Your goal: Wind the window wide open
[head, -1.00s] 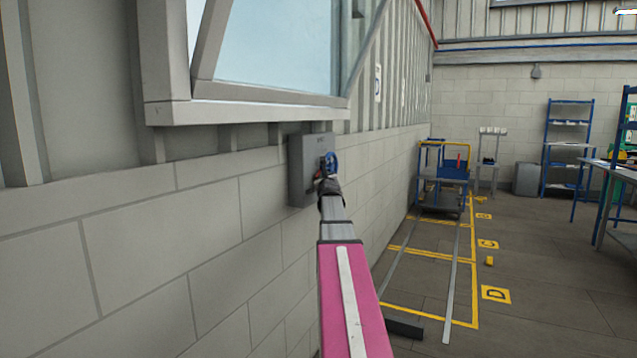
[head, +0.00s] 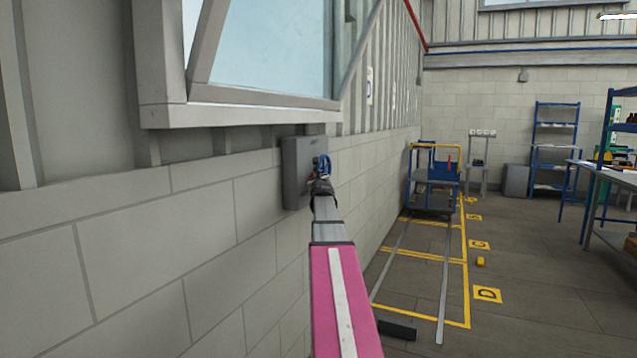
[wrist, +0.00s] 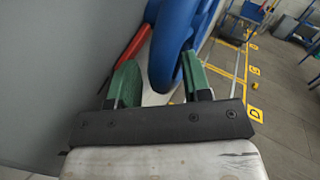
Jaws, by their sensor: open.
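The window (head: 262,50) is at the upper left of the head view. Its sash stands tilted out from the frame; the full opening is cut off by the picture edge. Below it, a grey box (head: 297,173) is fixed to the wall and carries a blue wheel (head: 327,163), partly hidden by my arm. My gripper (head: 320,183) is at the front of this box. In the wrist view its green fingers (wrist: 160,78) are apart, with part of the blue wheel (wrist: 180,35) between and just beyond them. Contact cannot be told. A red lever (wrist: 130,57) lies beside the left finger.
The block wall (head: 190,230) runs close along the left. A blue trolley (head: 434,180) stands further along it, among yellow floor lines and metal rails (head: 446,285). Shelves (head: 555,150) and a workbench (head: 600,185) are at the right. The floor right of the lines is largely clear.

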